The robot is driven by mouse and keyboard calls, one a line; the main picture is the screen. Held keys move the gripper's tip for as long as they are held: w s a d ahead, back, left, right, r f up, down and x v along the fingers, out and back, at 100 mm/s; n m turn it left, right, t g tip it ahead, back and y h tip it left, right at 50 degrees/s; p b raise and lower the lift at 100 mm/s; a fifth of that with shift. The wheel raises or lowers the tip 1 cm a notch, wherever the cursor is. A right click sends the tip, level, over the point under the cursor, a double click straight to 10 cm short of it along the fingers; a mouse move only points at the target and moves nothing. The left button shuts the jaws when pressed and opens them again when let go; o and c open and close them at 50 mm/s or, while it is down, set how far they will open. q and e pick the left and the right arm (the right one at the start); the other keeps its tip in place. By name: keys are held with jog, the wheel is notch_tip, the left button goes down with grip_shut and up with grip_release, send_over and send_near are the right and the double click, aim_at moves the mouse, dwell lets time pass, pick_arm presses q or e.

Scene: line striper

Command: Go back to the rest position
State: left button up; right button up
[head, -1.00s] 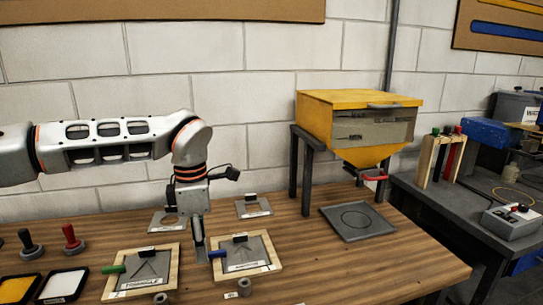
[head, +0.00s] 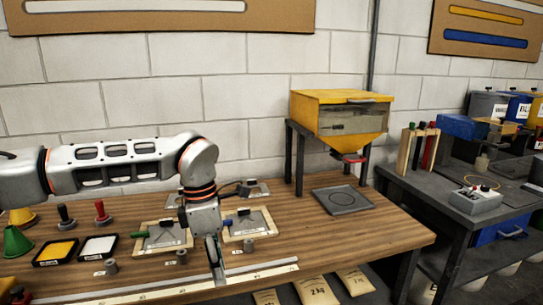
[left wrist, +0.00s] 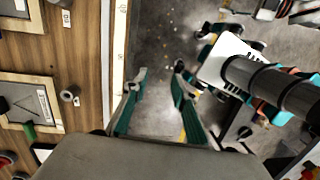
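My left gripper (head: 216,272) hangs down over the front edge of the wooden table in the head view. In the left wrist view its two fingers (left wrist: 158,95) stand apart with nothing between them, over the grey floor. My right gripper is not clearly seen in either view. Two framed stencil boards lie on the table behind the left gripper, one with a green handle (head: 162,237) and one with a blue handle (head: 245,224).
A yellow hopper (head: 340,110) stands on a dark frame, with a grey plate (head: 343,200) before it. Trays of yellow (head: 56,252) and white (head: 97,246) material lie left. A pale ruler strip (head: 150,290) runs along the table's front edge. Paper bags (head: 313,289) sit below.

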pick_arm(q)
jog(key=s+d+f+g+h, duration=0.25)
jog(key=s+d, duration=0.25)
jog(key=d, duration=0.3)
jog(key=s+d+f+g+h, duration=0.2)
jog(key=s+d+f+h, duration=0.15)
jog(key=s+d, duration=0.4)
jog(key=s+d+r+n+h, duration=0.3)
jog(key=d+r+n+h, duration=0.55)
jog(key=d+h, duration=0.3)
jog(key=w+a+f+n+t+h, duration=0.1)
jog(key=w+a+n+t, duration=0.25)
jog(key=n+t, duration=0.35)
jog(key=w+a+n+t+h, duration=0.2)
jog(key=w+n+t, duration=0.3)
jog(key=n+t, duration=0.15)
jog(key=w+a+f+n+t+y, duration=0.3)
jog(key=a+f+n+t+y, duration=0.5)
jog(key=a+f+n+y, duration=0.5)
jog(key=s+a+f+n+g+y, duration=0.2)
jog(key=s+a+f+n, duration=0.4)
jog(key=f, duration=0.6)
jog(key=s+a+f+n+g+y, duration=0.3)
jog(key=s+a+f+n+y, duration=0.1)
jog(key=s+a+f, duration=0.5)
notch_tip(320, 180, down, 4)
jog(key=shift+a+n, duration=0.9)
jog(key=shift+a, duration=0.1)
jog(key=shift+s, duration=0.1)
